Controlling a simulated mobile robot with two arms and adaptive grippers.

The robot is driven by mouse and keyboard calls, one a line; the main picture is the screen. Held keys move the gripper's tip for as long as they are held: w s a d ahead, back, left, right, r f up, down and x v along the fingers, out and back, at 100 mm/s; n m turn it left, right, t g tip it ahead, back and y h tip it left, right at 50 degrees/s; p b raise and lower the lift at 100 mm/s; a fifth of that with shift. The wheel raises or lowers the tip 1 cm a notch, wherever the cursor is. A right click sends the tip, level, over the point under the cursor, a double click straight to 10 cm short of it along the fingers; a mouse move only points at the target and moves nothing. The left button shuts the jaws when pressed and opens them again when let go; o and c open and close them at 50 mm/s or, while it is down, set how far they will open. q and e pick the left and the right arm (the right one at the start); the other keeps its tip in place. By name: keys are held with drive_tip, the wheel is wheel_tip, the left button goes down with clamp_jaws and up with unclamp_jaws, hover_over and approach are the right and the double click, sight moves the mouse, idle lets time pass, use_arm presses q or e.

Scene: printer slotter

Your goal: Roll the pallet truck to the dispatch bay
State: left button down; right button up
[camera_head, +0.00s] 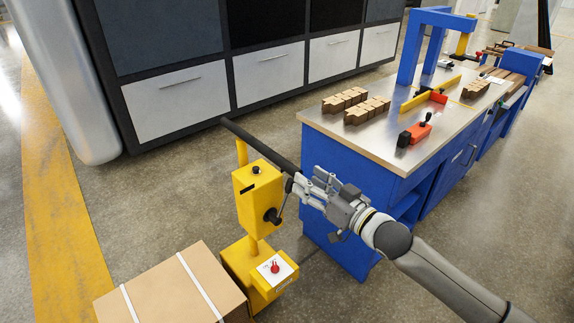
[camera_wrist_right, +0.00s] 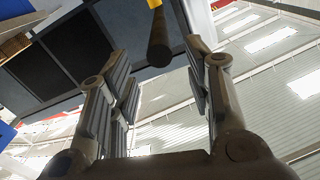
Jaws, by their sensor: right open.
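The yellow pallet truck (camera_head: 252,197) stands on the floor in the head view, with a black handle bar (camera_head: 258,143) at its top. A cardboard box with white straps (camera_head: 165,290) sits at its lower left, at the bottom of the view. My right gripper (camera_head: 292,186) is open beside the right end of the handle bar. In the right wrist view the black handle bar (camera_wrist_right: 159,45) lies beyond and between the open fingers (camera_wrist_right: 160,75), with a yellow part at its top. My left gripper is not in view. No dispatch bay is identifiable.
A blue workbench (camera_head: 350,205) with a steel top stands at the right, holding small brown boxes (camera_head: 367,110) and a red tool (camera_head: 415,131). A large dark machine with white drawers (camera_head: 270,73) stands behind. A yellow floor stripe (camera_head: 60,230) runs along the left. Floor between is open.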

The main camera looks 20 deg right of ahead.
sight(287, 165)
drive_tip(key=x, duration=0.9)
drive_tip(key=shift+p, duration=0.35)
clamp_jaws()
